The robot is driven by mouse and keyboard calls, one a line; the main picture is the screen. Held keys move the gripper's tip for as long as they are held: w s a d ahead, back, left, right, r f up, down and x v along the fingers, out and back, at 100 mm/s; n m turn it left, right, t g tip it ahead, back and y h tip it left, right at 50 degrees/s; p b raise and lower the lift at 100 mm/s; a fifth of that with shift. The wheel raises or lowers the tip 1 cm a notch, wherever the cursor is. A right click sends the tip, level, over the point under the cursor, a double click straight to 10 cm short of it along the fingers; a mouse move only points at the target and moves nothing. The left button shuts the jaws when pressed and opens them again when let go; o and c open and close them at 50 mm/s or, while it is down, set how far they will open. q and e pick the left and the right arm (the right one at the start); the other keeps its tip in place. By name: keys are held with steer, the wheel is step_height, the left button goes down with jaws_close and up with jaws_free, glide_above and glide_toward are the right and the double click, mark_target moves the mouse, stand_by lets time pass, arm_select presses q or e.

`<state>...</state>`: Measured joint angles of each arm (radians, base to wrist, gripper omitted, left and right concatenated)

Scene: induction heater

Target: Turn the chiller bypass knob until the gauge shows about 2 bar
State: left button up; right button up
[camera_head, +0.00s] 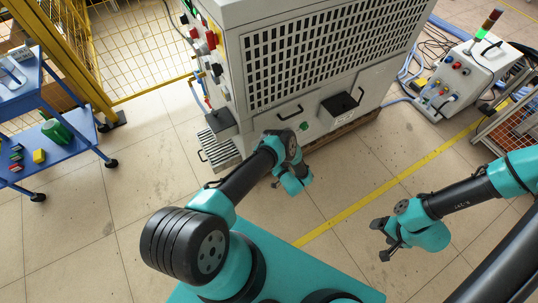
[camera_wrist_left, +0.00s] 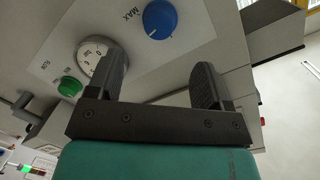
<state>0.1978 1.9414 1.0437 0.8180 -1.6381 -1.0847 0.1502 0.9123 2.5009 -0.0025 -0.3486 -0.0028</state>
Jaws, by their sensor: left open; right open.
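In the left wrist view a blue round knob (camera_wrist_left: 159,19) with a pale pointer line sits on a light grey panel, near the printed word MAX. A white round gauge (camera_wrist_left: 93,50) is left of it, partly hidden by a finger; I cannot read its needle. A green button (camera_wrist_left: 70,86) is below the gauge. My left gripper (camera_wrist_left: 162,75) is open and empty, its fingers short of the knob and apart from it. In the head view my left gripper (camera_head: 290,183) is low in front of the large grey cabinet (camera_head: 310,60). My right gripper (camera_head: 383,240) is open and empty above the floor.
A blue trolley (camera_head: 75,135) stands at the left by a yellow mesh fence (camera_head: 140,45). A smaller grey machine (camera_head: 465,75) with a light tower stands at the right, with blue hoses. A yellow floor line (camera_head: 400,180) crosses mostly clear floor.

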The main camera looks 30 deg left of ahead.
arm_select(q)
steer(key=v, duration=0.8)
steer(key=shift+w, duration=0.15)
steer(key=w+a+r+h, duration=0.1)
steer(key=w+r+h, duration=0.3)
steer(key=r+h, duration=0.7)
steer(key=s+d+r+m+g+h, duration=0.1)
steer(key=s+r+g+h, duration=0.6)
steer(key=s+r, duration=1)
steer(key=s, duration=0.3)
steer(key=shift+s+r+g, duration=0.3)
steer(key=shift+s+g, duration=0.05)
steer(key=shift+g, duration=0.05)
steer(key=shift+d, duration=0.1)
stand_by(1.3)
